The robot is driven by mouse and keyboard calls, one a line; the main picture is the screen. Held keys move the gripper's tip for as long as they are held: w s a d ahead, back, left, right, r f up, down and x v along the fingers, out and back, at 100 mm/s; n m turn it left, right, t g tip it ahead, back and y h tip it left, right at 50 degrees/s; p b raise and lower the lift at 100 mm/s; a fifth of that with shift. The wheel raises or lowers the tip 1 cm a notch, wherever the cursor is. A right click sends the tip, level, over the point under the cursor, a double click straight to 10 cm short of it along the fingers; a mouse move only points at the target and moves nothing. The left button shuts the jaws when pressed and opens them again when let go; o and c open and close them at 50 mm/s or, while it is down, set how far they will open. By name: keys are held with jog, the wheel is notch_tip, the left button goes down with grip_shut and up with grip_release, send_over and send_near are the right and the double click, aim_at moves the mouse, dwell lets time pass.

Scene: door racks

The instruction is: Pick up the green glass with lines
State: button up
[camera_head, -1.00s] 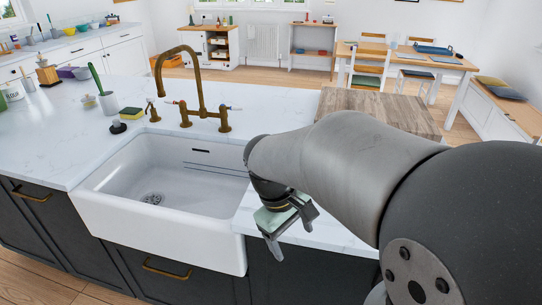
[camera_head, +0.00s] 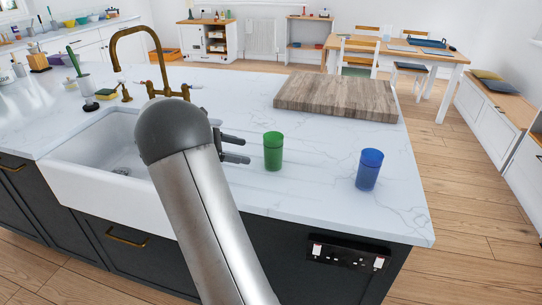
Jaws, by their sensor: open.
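A green glass (camera_head: 273,151) stands upright on the white marble counter (camera_head: 310,195), right of the sink. It is too small to make out lines on it. My gripper (camera_head: 246,149) is open just left of the green glass, its two dark fingers pointing right toward it. There looks to be a small gap between the fingertips and the glass. My arm hides the rest of the gripper and part of the sink.
A blue glass (camera_head: 369,169) stands to the right near the counter's front. A wooden chopping board (camera_head: 336,97) lies behind. The white sink (camera_head: 88,160) and brass tap (camera_head: 158,65) are at left. The counter between the glasses is clear.

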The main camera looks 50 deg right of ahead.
aim_at(273, 156)
jog(key=x, duration=0.5)
jog(key=shift+s+d, duration=0.1)
jog(key=shift+s, duration=0.05)
jog(key=shift+x, duration=2.7)
jog(key=shift+s+r, duration=0.1)
jog(key=shift+s, duration=0.1)
jog(key=shift+c, duration=0.3)
jog(key=c, duration=1.1)
jog(key=shift+c, duration=0.2)
jog(key=shift+r, duration=0.1)
